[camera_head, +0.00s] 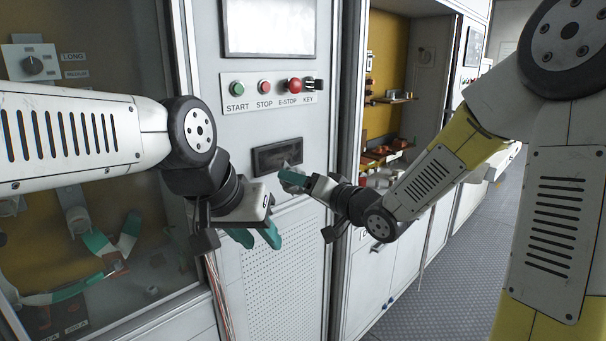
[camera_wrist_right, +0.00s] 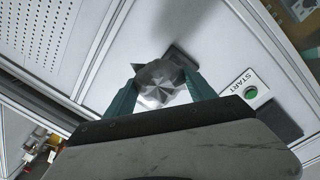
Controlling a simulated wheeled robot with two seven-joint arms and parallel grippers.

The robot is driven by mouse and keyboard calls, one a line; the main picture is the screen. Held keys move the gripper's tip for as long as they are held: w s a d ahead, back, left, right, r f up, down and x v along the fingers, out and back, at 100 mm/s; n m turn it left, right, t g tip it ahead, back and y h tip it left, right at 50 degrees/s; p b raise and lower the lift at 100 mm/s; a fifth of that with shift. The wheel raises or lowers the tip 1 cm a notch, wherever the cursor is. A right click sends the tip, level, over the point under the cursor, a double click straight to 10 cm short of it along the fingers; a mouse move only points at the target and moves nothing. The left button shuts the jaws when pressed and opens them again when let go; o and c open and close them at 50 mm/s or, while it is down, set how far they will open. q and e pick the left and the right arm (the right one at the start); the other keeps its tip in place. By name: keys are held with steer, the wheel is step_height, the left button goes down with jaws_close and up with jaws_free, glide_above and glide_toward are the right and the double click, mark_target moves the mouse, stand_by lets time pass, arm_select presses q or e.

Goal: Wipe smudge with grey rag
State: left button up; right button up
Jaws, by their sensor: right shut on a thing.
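The grey rag (camera_head: 293,176) is crumpled between the teal fingers of my right gripper (camera_head: 287,181). The right wrist view shows the rag (camera_wrist_right: 160,82) pinched between both fingertips (camera_wrist_right: 160,92). The rag is in front of the lower edge of a small dark rectangular panel (camera_head: 275,156) on the grey cabinet; I cannot tell whether it touches. The rag covers part of this panel in the wrist view (camera_wrist_right: 184,56). No distinct smudge can be made out. My left gripper (camera_head: 257,242) is empty, its teal fingers apart, below and left of the panel.
Above the panel is a button strip (camera_head: 268,94) with START, STOP, E-STOP and KEY. A perforated grille (camera_head: 285,270) lies below. A glass-fronted case (camera_head: 90,200) stands left, and an open cabinet with shelves (camera_head: 392,99) right. Free floor (camera_head: 455,245) lies further right.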

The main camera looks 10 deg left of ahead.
mark_target(297, 152)
steer(key=r, duration=0.2)
steer(key=s, duration=0.1)
steer(key=shift+s+a+r+y, duration=0.1)
steer(key=shift+a+r+y, duration=0.2)
steer(key=shift+a+r, duration=0.2)
steer(key=shift+r, duration=0.05)
steer(key=shift+x, duration=2.9)
steer(key=shift+x, duration=1)
steer(key=shift+w+d, duration=1.4)
steer(key=shift+w, duration=0.1)
steer(key=shift+w+d, duration=0.6)
steer(key=shift+w, duration=0.25)
steer(key=shift+w+d, duration=0.55)
steer(key=shift+w, duration=0.3)
steer(key=shift+w+d, duration=0.6)
steer(key=shift+w, duration=0.25)
steer(key=shift+w+d, duration=0.4)
steer(key=shift+w, duration=0.15)
steer(key=shift+c, duration=0.6)
